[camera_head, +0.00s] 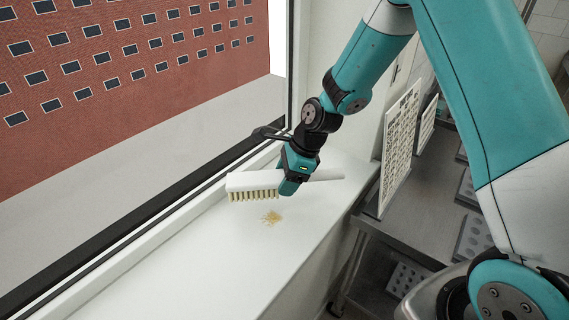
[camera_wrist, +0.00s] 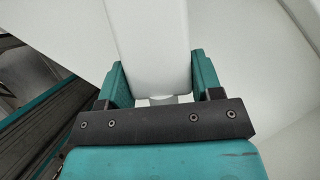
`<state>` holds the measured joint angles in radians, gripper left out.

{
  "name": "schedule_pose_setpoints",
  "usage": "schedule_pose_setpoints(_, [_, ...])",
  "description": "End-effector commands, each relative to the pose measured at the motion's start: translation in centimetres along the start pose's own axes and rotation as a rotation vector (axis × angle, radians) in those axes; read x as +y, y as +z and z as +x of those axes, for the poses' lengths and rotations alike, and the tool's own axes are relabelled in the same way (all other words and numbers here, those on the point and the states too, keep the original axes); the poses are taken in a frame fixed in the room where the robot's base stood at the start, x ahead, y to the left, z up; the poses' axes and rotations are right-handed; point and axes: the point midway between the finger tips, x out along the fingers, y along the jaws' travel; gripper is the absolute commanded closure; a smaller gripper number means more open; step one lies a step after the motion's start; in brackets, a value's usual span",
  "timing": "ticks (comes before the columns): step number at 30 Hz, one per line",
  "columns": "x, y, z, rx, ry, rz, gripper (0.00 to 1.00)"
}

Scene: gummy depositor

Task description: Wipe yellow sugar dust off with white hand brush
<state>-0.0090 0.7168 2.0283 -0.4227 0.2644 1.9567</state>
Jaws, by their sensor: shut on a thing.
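The white hand brush (camera_head: 254,181) is in my gripper (camera_head: 289,187) above the white window sill, its pale bristles facing down and its handle pointing right. The yellow sugar dust (camera_head: 271,217) lies in a small patch on the white sill (camera_head: 200,270), just below and right of the bristles in the head view. The bristles look apart from the dust. I cannot tell whether they touch the sill. The wrist view does not show the dust.
The window frame (camera_head: 150,208) runs along the left of the sill. White perforated panels (camera_head: 398,150) stand upright on a metal table (camera_head: 400,228) right of the sill. The sill's near part is clear.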

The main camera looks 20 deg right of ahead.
Motion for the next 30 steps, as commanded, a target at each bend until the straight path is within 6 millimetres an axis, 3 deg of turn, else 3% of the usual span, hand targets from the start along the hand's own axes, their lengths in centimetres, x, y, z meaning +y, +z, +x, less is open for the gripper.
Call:
schedule_pose_setpoints(1, [0.0, 0.3, -0.9, -0.001, -0.001, 0.001, 0.63])
schedule_pose_setpoints(6, [-0.1, 0.5, -2.0, -0.001, -0.003, 0.005, 0.63])
schedule_pose_setpoints(24, [-0.1, 0.4, -1.9, -0.001, -0.001, 0.001, 0.63])
schedule_pose_setpoints(30, [-0.6, -1.7, -1.1, -0.001, 0.086, -0.195, 0.63])
